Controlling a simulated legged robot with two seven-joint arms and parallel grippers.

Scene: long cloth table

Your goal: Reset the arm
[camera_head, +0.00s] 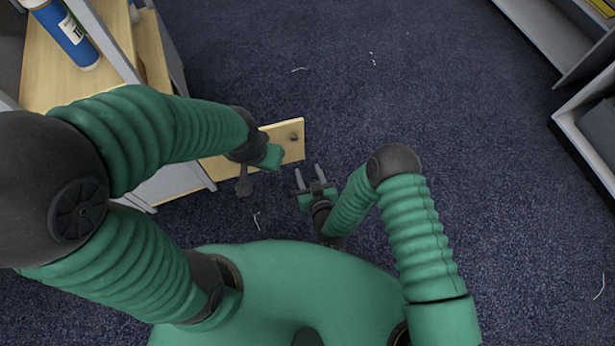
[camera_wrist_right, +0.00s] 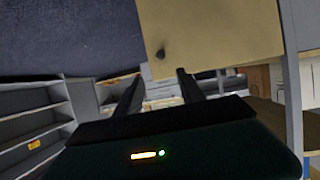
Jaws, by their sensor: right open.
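My right gripper (camera_head: 309,175) is open and empty above the carpet, low in the middle of the head view. Its two fingers (camera_wrist_right: 160,88) stand apart in the right wrist view, with nothing between them. My left arm reaches in from the left across the cabinet, and its gripper (camera_head: 266,157) is beside the wooden door panel. Its fingers are not clear, so I cannot tell whether it is open or shut. The pale wooden door panel (camera_head: 288,150) has a dark knob (camera_head: 293,137); the panel also shows in the right wrist view (camera_wrist_right: 225,30).
A cabinet with a wooden top (camera_head: 45,75) stands at the left, partly hidden by my left arm. A blue bottle (camera_head: 63,32) is on it. Grey shelves (camera_head: 550,35) stand at the upper right. Dark blue carpet (camera_head: 430,90) lies open between, with small white scraps.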

